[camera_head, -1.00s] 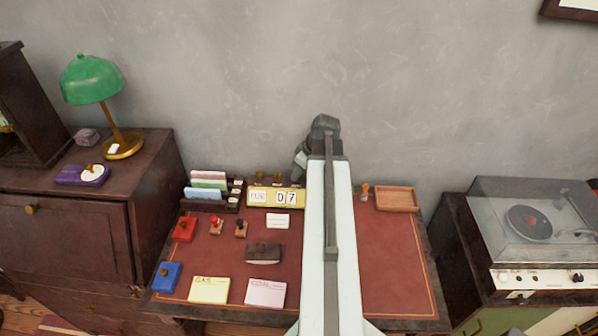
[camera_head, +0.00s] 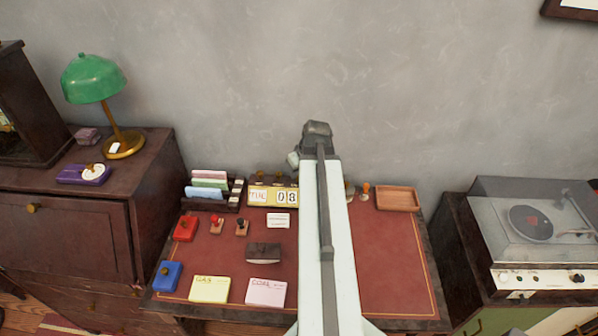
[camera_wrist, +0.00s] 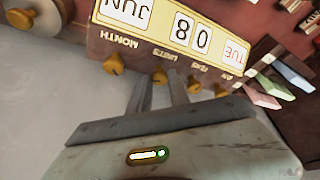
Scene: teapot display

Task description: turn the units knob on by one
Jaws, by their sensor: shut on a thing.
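The yellow desk calendar (camera_head: 272,204) stands at the back of the red desk and reads TUE 08. My arm hides its right part in the head view. In the wrist view the calendar (camera_wrist: 150,47) is upside down and also shows JUN. My gripper (camera_wrist: 161,77) has its two fingers on either side of the brass units knob (camera_wrist: 160,76) and is shut on it. The month knob (camera_wrist: 113,64) is on the left, and the tens knob (camera_wrist: 193,84) and the day knob (camera_wrist: 220,90) are on the right.
A card rack (camera_head: 211,190) stands close to the calendar's left. Stamps, ink pads and notepads lie on the desk's left half. A wooden tray (camera_head: 396,198) is at the back right. The desk (camera_head: 395,265) is clear in front of it.

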